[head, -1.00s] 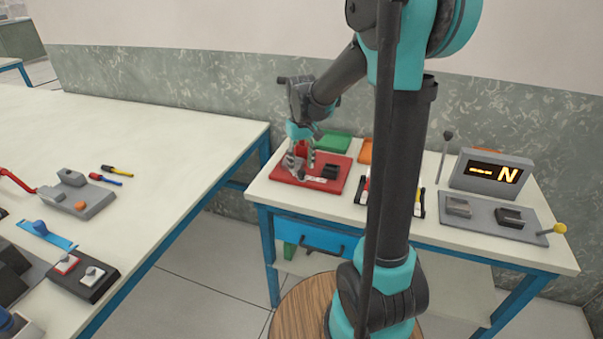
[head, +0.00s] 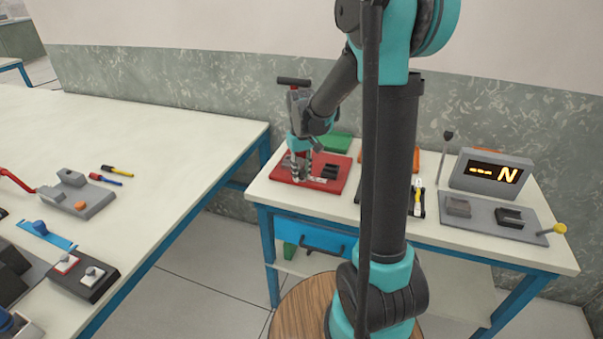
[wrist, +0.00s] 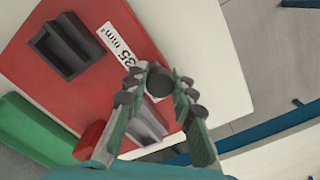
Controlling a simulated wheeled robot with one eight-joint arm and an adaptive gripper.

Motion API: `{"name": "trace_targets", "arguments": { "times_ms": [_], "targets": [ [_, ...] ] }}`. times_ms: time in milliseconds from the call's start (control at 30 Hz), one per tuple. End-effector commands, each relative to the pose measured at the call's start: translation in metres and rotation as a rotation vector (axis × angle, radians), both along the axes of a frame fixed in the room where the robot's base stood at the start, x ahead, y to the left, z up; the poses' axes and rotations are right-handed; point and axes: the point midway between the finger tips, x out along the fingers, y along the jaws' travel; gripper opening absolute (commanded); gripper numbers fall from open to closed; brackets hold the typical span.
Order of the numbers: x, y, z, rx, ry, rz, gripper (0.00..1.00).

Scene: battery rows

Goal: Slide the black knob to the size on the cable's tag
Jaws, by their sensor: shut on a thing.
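The red board (head: 322,188) lies on the small table; it also fills the left of the wrist view (wrist: 60,108). The black knob (wrist: 158,80) is a small dark round piece, seen from above in the wrist view. My gripper (wrist: 160,88) is shut on it, one finger on each side; in the head view my gripper (head: 301,176) reaches down onto the board and hides the knob. A white label reading "35 mm²" (wrist: 119,46) lies on the board beside the knob. A grey slotted block (wrist: 146,122) is partly hidden behind the left finger. I cannot make out a cable.
A dark slotted block (wrist: 66,46) stands on the board. A green piece (head: 334,142) lies behind it. A larger table (head: 150,140) is at left.

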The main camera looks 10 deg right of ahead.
Motion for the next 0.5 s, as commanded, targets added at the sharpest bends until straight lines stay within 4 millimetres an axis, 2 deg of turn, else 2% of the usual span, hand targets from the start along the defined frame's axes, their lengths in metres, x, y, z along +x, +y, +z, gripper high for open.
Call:
{"name": "trace_targets", "arguments": {
  "times_ms": [333,500],
  "targets": [
    [0.001,0.002,0.0,0.0,0.0,0.001,0.0],
    [0.011,0.021,0.0,0.0,0.0,0.003,0.0]
  ]
}}
